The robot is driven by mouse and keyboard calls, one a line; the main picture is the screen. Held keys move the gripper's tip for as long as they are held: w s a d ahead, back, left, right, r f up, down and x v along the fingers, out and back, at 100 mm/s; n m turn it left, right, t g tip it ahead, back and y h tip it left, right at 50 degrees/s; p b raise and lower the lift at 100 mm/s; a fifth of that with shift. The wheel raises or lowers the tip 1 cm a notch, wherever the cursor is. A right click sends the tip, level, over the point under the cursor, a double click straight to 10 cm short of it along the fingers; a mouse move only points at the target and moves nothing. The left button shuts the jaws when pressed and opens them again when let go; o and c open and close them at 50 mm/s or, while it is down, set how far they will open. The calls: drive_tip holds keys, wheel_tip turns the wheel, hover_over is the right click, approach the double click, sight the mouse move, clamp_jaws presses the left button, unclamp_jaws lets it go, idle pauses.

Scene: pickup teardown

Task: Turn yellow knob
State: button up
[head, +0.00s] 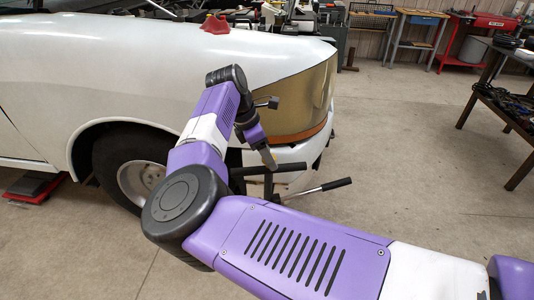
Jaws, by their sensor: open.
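I cannot make out a yellow knob in the head view; it may be hidden behind my arm or too small to tell. My gripper (267,158) is in front of the white vehicle's front corner, pointing down, just above a dark bar with black grips (288,167). The gripper is open, seen mostly side-on, and nothing shows between its fingers. A second black-gripped lever (335,184) sticks out to the right below it. My arm hides what lies at the base of these handles.
The white vehicle (90,60) fills the left, with a gold-toned front panel (305,100) and a front wheel (135,170). A red object (215,24) sits on its hood. Workbenches stand at the back and right (500,110). The concrete floor (420,150) between is clear.

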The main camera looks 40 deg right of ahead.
clamp_jaws()
